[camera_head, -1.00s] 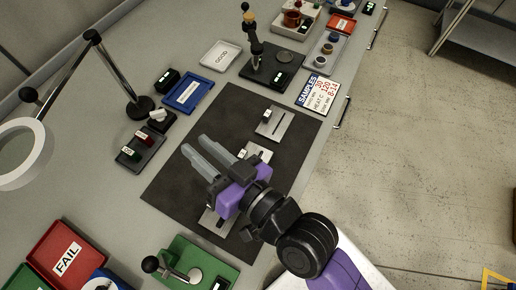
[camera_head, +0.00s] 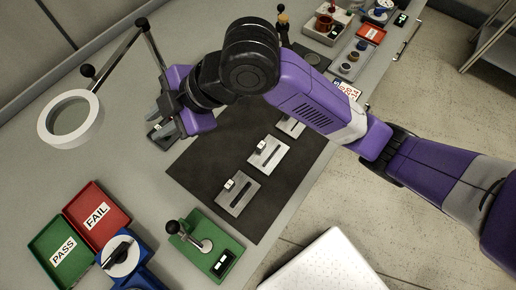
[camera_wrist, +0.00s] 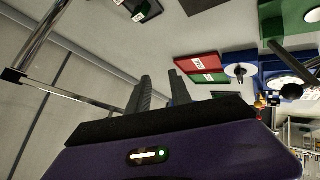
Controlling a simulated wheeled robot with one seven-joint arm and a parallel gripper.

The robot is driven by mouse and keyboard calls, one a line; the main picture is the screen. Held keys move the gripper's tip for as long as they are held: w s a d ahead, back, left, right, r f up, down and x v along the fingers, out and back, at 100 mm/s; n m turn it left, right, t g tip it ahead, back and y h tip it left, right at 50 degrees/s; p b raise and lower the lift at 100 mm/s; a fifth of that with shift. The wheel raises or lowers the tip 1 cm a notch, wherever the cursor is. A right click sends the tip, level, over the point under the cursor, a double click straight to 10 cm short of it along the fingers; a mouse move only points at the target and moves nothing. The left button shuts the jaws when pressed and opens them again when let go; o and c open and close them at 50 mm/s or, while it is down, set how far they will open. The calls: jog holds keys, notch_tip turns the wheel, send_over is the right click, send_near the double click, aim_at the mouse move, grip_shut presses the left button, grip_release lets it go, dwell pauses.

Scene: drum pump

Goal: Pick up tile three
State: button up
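Three silver slotted tiles with small white number tags lie in a row on the dark mat (camera_head: 258,218) in the head view: a near tile (camera_head: 237,192), a middle tile (camera_head: 267,155) and a far tile (camera_head: 291,126), partly behind my arm. The tag numbers are too small to read, so I cannot tell which is tile three. My gripper (camera_head: 160,112) is left of the mat, above the bench and close to a small dark tray. In the wrist view my gripper (camera_wrist: 160,75) has its two grey fingers apart with nothing between them.
A small dark tray (camera_head: 158,138) is partly hidden by my gripper. A ring magnifier (camera_head: 70,118) on a jointed stand is at left. The red FAIL tray (camera_head: 97,215), green PASS tray (camera_head: 63,255) and green fixture (camera_head: 205,253) are in front. Bare bench lies between.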

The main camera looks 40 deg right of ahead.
jog(key=s+d+f+n+g+h, duration=0.35)
jog(key=s+d+f, duration=0.2)
jog(key=d, duration=0.35)
jog(key=g+h, duration=0.2)
jog(key=h, duration=0.2)
send_over(261, 145)
jog(key=a, duration=0.1)
notch_tip(261, 145, down, 2)
jog(key=shift+w+f+n+p, duration=0.1)
jog(key=shift+f+n+p, duration=0.15)
jog(key=shift+p, duration=0.1)
jog(key=shift+s+d+f, duration=0.1)
jog(key=shift+d+f, duration=0.1)
jog(key=shift+f, duration=0.35)
jog(key=shift+s+d+f, duration=0.1)
jog(key=shift+d+f, duration=0.1)
jog(key=shift+f, duration=0.3)
jog(key=shift+d+f+p, duration=0.15)
jog(key=shift+f+p, duration=0.4)
jog(key=shift+f, duration=2.25)
jog(key=shift+w, duration=0.1)
jog(key=shift+c, duration=0.4)
grip_shut()
